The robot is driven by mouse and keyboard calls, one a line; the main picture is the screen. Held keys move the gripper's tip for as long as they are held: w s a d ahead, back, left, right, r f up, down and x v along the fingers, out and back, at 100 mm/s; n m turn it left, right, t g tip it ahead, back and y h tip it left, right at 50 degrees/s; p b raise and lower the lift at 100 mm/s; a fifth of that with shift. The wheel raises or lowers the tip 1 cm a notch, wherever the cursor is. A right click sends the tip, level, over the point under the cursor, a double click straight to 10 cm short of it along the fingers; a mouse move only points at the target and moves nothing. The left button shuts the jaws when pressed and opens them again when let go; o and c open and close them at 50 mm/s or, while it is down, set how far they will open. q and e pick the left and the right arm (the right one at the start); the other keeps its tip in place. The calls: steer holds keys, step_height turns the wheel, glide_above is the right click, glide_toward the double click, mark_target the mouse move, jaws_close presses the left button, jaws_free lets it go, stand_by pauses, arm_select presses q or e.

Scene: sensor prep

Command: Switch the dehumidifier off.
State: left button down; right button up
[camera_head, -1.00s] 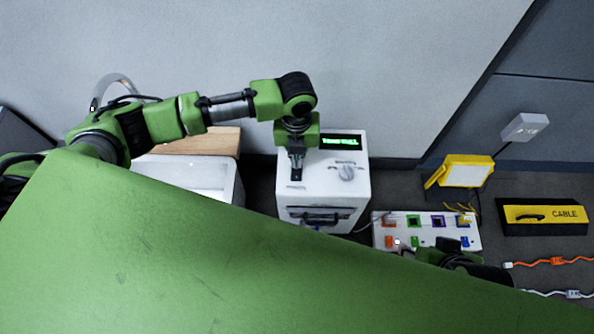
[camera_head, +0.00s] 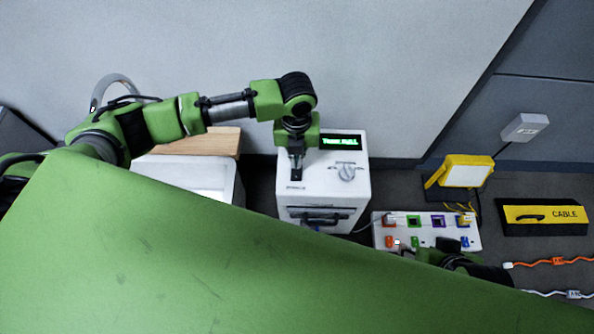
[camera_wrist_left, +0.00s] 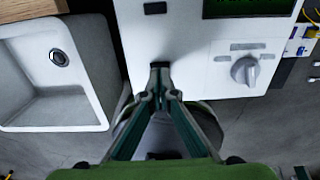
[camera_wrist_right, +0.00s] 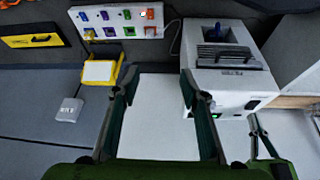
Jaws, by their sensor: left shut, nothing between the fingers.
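The dehumidifier (camera_head: 352,201) is a white box against the wall. Its top panel has a lit green display (camera_head: 341,142), whose text seems to read "TANK FULL", and a grey knob (camera_head: 347,172). The knob also shows in the left wrist view (camera_wrist_left: 245,71). My left gripper (camera_head: 295,175) is shut and empty, pointing down at the panel left of the knob. In the left wrist view its fingertips (camera_wrist_left: 160,68) meet over the white panel; whatever lies beneath is hidden, and contact is unclear. My right gripper (camera_wrist_right: 159,78) is open and empty, with its fingers apart.
A white basin (camera_wrist_left: 60,75) and a wooden top (camera_head: 200,142) stand left of the dehumidifier. To the right are a power strip (camera_head: 428,221) with coloured sockets, a yellow work lamp (camera_head: 465,171), a cable box (camera_head: 545,216) and loose cables (camera_head: 556,262).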

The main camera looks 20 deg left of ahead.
arm_select(q)
steer(key=shift+f, duration=0.25)
arm_select(e)
steer(key=shift+w+a+r+t, duration=0.15)
steer(key=shift+w+t, duration=0.15)
steer(key=shift+w, duration=0.2)
arm_select(q)
steer(key=shift+f, duration=0.1)
arm_select(e)
steer(key=shift+w+a+r, duration=0.1)
steer(key=shift+w+r, duration=0.05)
steer(key=shift+w, duration=0.25)
arm_select(q)
steer(key=shift+f+b, duration=0.35)
steer(key=shift+f, duration=0.15)
arm_select(e)
steer(key=shift+w+a+r+t, duration=0.2)
steer(key=shift+w+t, duration=0.1)
steer(key=shift+w, duration=0.15)
steer(key=shift+w+a+r+t, duration=0.1)
steer(key=shift+w+a+t, duration=0.05)
steer(key=shift+w+t, duration=0.2)
